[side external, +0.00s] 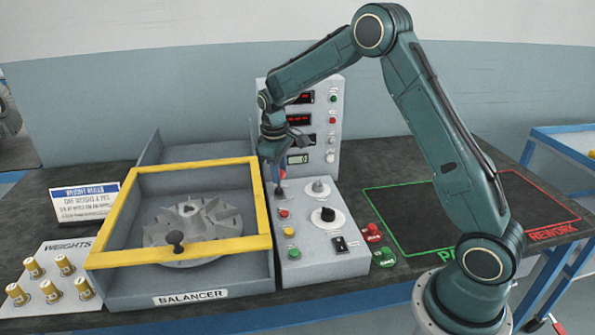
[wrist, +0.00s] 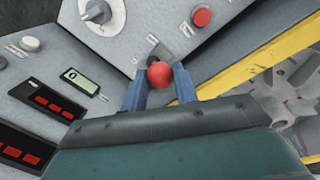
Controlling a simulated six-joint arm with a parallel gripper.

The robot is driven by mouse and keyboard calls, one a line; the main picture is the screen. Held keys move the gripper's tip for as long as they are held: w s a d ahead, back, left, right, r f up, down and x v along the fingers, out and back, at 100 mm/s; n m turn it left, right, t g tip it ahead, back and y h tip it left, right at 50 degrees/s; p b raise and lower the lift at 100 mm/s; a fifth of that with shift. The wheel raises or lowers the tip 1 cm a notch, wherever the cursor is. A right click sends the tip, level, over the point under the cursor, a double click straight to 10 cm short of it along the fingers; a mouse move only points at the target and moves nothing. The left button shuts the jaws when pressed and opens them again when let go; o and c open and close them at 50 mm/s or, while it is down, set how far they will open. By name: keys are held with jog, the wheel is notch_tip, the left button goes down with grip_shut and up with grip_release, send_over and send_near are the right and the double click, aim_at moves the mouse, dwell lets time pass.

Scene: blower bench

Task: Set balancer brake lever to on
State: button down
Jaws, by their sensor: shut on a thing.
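The brake lever's red ball knob (wrist: 160,75) sits between the two blue fingers of my gripper (wrist: 160,88) in the wrist view. My gripper is shut on this knob. In the side view my gripper (side external: 277,178) points down at the back left of the balancer's sloped control panel (side external: 310,262), and a little red of the knob shows at its fingers. The lever's stem and base are mostly hidden. Marks beside its slot are too small to read, so I cannot tell the lever's setting.
A red button (wrist: 201,18) and a white dial (wrist: 97,10) lie close to the lever. The yellow-framed guard (side external: 262,205) stands just left of the panel, over a grey impeller (side external: 200,222). The upright display panel (side external: 328,110) rises behind. Brass weights (side external: 52,291) stand at the far left.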

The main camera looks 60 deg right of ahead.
jog(key=shift+w, duration=0.1)
jog(key=shift+w+d+r+g+y, duration=0.15)
jog(key=shift+w+d+g+y, duration=0.35)
jog(key=shift+d, duration=0.05)
jog(key=shift+w+d+r+g+y, duration=0.15)
jog(key=shift+w+d+g+y, duration=0.35)
jog(key=shift+d, duration=0.05)
jog(key=shift+w+d+f, duration=0.25)
jog(key=shift+w+d, duration=0.6)
jog(key=shift+d, duration=0.05)
jog(key=shift+w+d+f, duration=0.2)
jog(key=shift+w+d, duration=0.6)
jog(key=shift+d, duration=0.1)
jog(key=shift+f, duration=0.1)
jog(key=c, duration=1.1)
grip_release()
jog(key=shift+d, duration=0.1)
jog(key=shift+r, duration=0.2)
